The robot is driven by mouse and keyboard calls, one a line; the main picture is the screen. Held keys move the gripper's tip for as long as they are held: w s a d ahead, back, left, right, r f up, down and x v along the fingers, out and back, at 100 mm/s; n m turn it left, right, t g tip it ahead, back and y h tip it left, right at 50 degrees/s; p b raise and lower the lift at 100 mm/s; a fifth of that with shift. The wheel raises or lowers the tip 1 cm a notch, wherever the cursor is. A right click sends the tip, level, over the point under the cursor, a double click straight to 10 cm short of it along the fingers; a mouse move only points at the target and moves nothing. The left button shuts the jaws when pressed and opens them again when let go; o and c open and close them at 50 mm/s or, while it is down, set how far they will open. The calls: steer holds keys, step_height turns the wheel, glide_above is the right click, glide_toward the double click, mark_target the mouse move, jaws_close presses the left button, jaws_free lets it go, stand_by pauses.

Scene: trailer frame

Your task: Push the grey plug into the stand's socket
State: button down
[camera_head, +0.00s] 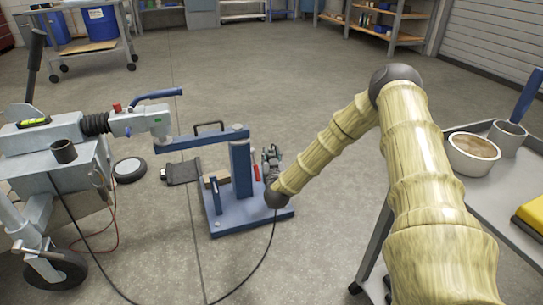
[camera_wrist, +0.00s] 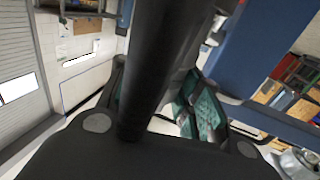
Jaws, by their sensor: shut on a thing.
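The blue stand (camera_head: 241,168) has an upright post on a base plate, with a horizontal arm reaching left toward the trailer coupling. My gripper (camera_head: 271,156) is just right of the post, close beside it. A black cable (camera_head: 262,262) runs from the trailer across the floor up to my gripper. In the wrist view a thick black cable (camera_wrist: 160,55) crosses close to the lens, between the green-padded fingers of my gripper (camera_wrist: 165,98). My gripper is shut on the plug at the cable's end; the plug itself is mostly hidden. I cannot make out the socket or whether plug and socket touch.
The grey trailer frame (camera_head: 50,137) with its wheel stands at left. A red piece (camera_head: 256,173) sits beside the post. A cart (camera_head: 490,205) with a bowl (camera_head: 473,150) and a cup stands at right. The floor behind the stand is largely free.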

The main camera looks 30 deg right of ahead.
steer(key=shift+f, duration=0.65)
steer(key=c, duration=0.9)
jaws_free()
steer(key=v, duration=1.2)
